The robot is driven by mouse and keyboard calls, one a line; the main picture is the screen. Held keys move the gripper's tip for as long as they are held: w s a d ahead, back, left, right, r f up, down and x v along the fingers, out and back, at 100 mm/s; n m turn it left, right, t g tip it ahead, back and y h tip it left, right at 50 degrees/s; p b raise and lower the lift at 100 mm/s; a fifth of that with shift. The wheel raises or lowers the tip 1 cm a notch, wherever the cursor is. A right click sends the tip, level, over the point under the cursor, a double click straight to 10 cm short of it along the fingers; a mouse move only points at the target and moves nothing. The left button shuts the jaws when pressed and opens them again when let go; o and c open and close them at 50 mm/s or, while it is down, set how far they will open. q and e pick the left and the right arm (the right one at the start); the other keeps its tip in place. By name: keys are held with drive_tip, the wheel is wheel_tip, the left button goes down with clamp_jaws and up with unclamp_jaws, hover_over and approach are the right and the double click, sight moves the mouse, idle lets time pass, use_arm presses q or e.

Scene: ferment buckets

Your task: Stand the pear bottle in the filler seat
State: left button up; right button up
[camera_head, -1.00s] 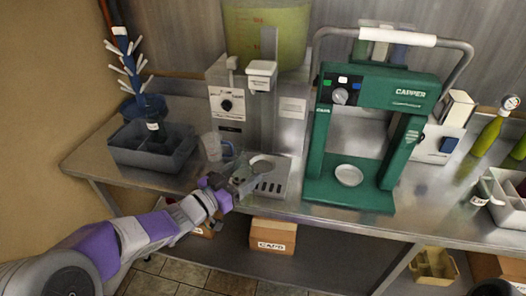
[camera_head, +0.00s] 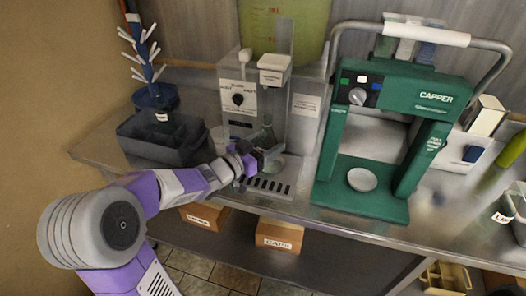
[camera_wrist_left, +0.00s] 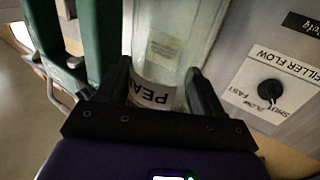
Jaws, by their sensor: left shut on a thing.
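My left gripper (camera_head: 262,160) is at the filler (camera_head: 240,97), shut on a clear glass bottle (camera_head: 267,136). In the left wrist view the bottle (camera_wrist_left: 176,45) stands between the two fingers (camera_wrist_left: 160,88), and its white label shows the letters "PEA". In the head view the bottle looks about upright below the filler's white head (camera_head: 274,68). The filler seat (camera_head: 277,167) is partly hidden behind the gripper. I cannot tell whether the bottle's base touches it. My right gripper is not in view.
The green capper (camera_head: 410,95) stands close to the right of the filler. A grey bin (camera_head: 150,150) and a blue bottle tree (camera_head: 150,75) are to the left. A slotted drip grate (camera_head: 268,187) lies at the filler's front. Boxes (camera_head: 279,236) are on the lower shelf.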

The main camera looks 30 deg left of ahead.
use_arm(q)
drive_tip(key=shift+w+a+f+p, duration=0.1)
drive_tip(key=shift+w+a, duration=0.1)
drive_tip(key=shift+w, duration=0.75)
drive_tip(key=shift+w+a+p, duration=0.1)
drive_tip(key=shift+w+a, duration=0.15)
drive_tip(key=shift+w, duration=0.65)
drive_tip(key=shift+w+a+f+p, duration=0.1)
drive_tip(key=shift+w+a, duration=0.1)
drive_tip(key=shift+w, duration=0.75)
drive_tip(key=shift+s+f+b, duration=0.1)
drive_tip(key=shift+f+b, duration=0.75)
drive_tip(key=shift+f, duration=0.2)
drive_tip(key=o, duration=1.3)
drive_tip(key=p+v, duration=0.1)
drive_tip(key=v, duration=0.6)
drive_tip(key=shift+s+p, duration=0.3)
drive_tip(key=shift+s+a, duration=0.1)
